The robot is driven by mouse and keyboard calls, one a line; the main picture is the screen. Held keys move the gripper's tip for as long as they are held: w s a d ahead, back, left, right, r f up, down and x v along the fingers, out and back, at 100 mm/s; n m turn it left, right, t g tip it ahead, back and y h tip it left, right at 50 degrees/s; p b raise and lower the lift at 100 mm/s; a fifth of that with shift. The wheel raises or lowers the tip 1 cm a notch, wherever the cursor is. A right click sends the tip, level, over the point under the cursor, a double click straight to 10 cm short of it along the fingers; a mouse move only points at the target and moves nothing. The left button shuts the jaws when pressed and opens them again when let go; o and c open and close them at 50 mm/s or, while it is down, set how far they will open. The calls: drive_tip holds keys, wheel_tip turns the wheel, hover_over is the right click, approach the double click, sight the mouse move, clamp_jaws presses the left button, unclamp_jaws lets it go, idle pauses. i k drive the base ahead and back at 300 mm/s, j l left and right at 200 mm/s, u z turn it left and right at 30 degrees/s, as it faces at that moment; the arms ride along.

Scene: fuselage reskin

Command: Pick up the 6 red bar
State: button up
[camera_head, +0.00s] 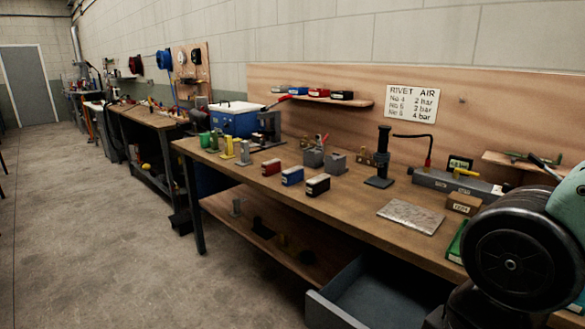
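A small red box (271,167) with a pale label stands on the wooden workbench (365,206), left of a blue box (292,175) and a black box (317,185). Another red box (315,92) sits on the small wall shelf (340,102), between a dark box (342,95) and a bluish one (298,90). The labels on the boxes are too small to read, so I cannot tell which is the 6 red bar. My gripper is not in view.
A sign (411,104) on the back board lists rivet numbers and bar values. An open drawer (360,295) juts out below. The floor (100,220) at left is clear.

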sight(269, 167)
drive_tip(key=i+j+z, duration=0.15)
drive_tip(key=j+z, duration=0.2)
drive_tip(key=i+j+z, duration=0.1)
drive_tip(key=j+z, duration=0.15)
drive_tip(key=z, duration=0.15)
drive_tip(key=i+j+z, duration=0.25)
drive_tip(key=j, duration=0.8)
drive_tip(key=j+z, duration=0.25)
drive_tip(key=j, duration=0.8)
drive_tip(key=j+z, duration=0.1)
drive_tip(key=j, duration=2.65)
